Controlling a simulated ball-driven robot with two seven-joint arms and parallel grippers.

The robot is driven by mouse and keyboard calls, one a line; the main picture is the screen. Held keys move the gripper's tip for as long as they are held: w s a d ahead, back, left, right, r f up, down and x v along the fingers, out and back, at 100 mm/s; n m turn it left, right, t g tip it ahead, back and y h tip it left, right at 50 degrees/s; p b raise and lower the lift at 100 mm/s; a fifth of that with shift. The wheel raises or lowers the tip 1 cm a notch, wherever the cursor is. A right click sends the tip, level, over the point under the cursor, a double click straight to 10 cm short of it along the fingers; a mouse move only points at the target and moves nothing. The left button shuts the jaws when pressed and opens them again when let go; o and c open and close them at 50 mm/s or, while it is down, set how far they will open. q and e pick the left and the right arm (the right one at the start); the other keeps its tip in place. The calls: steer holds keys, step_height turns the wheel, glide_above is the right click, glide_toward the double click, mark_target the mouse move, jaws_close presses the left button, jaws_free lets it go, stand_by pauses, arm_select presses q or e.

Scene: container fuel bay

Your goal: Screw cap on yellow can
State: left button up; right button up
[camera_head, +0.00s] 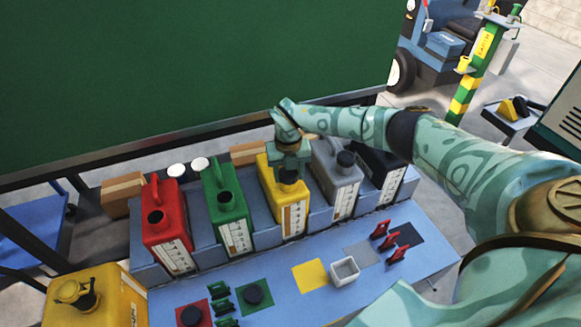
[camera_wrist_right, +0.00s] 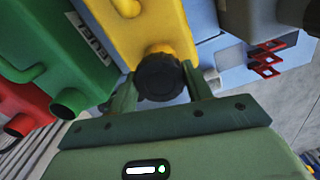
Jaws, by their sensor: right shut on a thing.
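The yellow can (camera_head: 283,213) stands upright in the middle of the row of cans. It also shows in the right wrist view (camera_wrist_right: 140,35). My right gripper (camera_head: 289,172) is over its neck, coming from above. In the right wrist view my right gripper (camera_wrist_right: 162,84) is shut on a black cap (camera_wrist_right: 160,77), with a finger on each side. The cap is at the mouth of the yellow can; I cannot tell how far it is seated on the thread. The yellow square (camera_head: 310,275) on the table is bare. My left gripper is not in view.
A red can (camera_head: 167,235) and a green can (camera_head: 228,215) stand left, a grey can (camera_head: 337,182) and a black can (camera_head: 382,170) right. Caps lie on the red and green squares. A white tray (camera_head: 344,271) and red clips (camera_head: 380,230) are in front. A larger yellow container (camera_head: 105,290) is near-left.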

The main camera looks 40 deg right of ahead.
steer(key=m+p, duration=0.1)
steer(key=m, duration=0.1)
steer(key=m+p, duration=0.1)
steer(key=m, duration=0.2)
steer(key=m+p, duration=0.1)
steer(key=m, duration=0.1)
steer(key=shift+r+m, duration=0.25)
steer(key=shift+m, duration=0.05)
steer(key=m+p, duration=0.1)
steer(key=m, duration=0.2)
steer(key=shift+m, duration=0.3)
steer(key=shift+f+m+p, duration=0.25)
steer(key=shift+m+p, duration=0.1)
steer(key=shift+m, duration=0.35)
steer(key=o, duration=1)
